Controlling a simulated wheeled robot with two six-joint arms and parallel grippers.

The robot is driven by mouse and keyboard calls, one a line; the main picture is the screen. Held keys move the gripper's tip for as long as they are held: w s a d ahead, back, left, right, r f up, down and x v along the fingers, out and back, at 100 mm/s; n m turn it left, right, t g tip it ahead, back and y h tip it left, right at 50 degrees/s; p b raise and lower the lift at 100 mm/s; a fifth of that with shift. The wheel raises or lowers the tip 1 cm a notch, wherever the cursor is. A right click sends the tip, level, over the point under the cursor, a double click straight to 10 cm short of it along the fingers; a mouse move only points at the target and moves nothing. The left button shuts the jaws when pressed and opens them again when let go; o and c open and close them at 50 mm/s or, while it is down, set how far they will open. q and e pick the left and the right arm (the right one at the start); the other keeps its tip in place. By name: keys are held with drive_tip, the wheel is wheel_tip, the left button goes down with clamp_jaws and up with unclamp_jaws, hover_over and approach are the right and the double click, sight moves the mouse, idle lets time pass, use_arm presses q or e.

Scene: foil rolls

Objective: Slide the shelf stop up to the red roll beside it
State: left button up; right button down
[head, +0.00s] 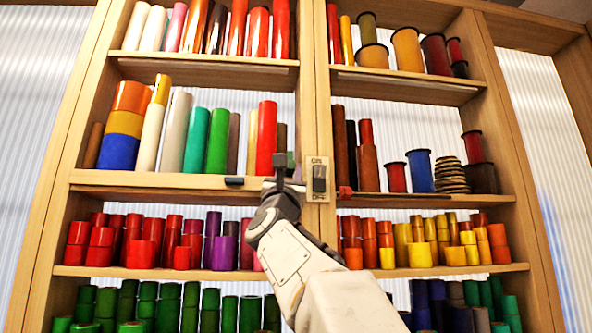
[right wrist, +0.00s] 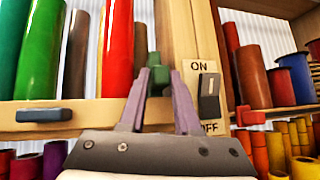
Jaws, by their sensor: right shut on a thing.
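The tall red roll (head: 266,138) stands on the middle shelf (head: 140,178) of the left bay, near the central post. It also shows in the right wrist view (right wrist: 116,48). My right gripper (head: 281,172) is at the shelf's front edge, just right of the red roll's base. Its fingers (right wrist: 160,85) are shut on a dark green shelf stop (right wrist: 154,62), partly hidden by the fingers. A small gap shows between stop and red roll in the wrist view; its depth is unclear. My left gripper is not in view.
A switch plate (head: 318,180) marked ON and OFF is on the post, close right of my gripper. A blue-grey stop (head: 234,181) sits on the same shelf edge to the left, a red stop (head: 345,191) to the right. Rolls crowd the shelves above and below.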

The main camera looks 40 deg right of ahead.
drive_tip(key=shift+w+a, duration=0.4)
drive_tip(key=shift+a, duration=0.3)
drive_tip(key=c, duration=0.8)
unclamp_jaws()
drive_tip(key=shift+c, duration=0.2)
drive_tip(key=b+v, duration=0.8)
drive_tip(key=v, duration=0.1)
drive_tip(key=shift+d, duration=0.1)
